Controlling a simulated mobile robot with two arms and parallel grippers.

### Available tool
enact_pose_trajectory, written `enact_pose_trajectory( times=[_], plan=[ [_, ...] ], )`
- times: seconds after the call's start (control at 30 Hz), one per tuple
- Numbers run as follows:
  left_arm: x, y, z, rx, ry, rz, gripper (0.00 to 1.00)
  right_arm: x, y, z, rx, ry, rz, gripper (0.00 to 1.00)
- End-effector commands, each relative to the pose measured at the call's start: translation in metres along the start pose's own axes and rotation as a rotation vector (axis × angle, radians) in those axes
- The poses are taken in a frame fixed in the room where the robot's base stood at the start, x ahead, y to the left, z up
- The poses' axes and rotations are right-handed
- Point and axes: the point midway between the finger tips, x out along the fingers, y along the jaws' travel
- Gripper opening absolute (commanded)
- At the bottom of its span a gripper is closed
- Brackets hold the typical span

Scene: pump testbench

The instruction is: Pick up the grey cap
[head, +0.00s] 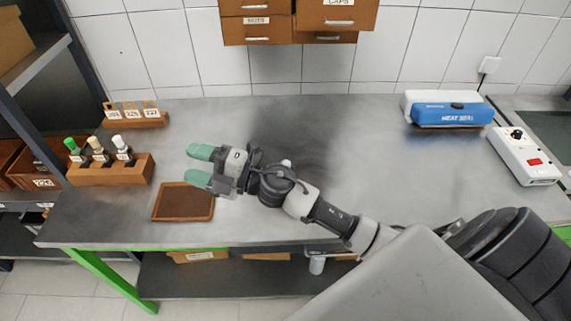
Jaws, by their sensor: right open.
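I cannot make out a grey cap anywhere in the head view. A wooden drawer labelled CAPS (337,14) on the wall at the top appears to stick out, and its inside is out of view. My right gripper (200,165) has green fingertips, spread apart, with nothing seen between them. It is above the table beside the brown tray (183,203), with the lower finger near the tray's upper right corner. The tray looks empty. My left gripper is not in view.
A wooden rack (110,170) holds bottles with green, beige and white caps. A smaller rack with number tags (135,116) stands behind it. A blue-and-white heat sealer (450,110) and a white control box (524,155) are at the right. The table's middle (340,140) is clear.

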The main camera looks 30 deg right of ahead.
Motion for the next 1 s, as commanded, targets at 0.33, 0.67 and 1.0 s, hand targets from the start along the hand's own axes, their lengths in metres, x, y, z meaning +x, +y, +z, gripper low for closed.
enact_pose_trajectory(
  times=[0.33, 0.67, 1.0],
  plan=[
    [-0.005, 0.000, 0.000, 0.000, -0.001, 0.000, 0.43, -0.036, -0.032, 0.045, -0.557, 0.520, -0.916, 0.56],
    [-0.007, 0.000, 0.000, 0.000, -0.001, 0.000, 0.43, -0.135, 0.031, 0.146, -0.617, 0.356, -1.727, 0.56],
    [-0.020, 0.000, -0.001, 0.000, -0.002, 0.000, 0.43, -0.156, 0.009, 0.161, -0.595, 0.320, -1.816, 0.56]
  ],
)
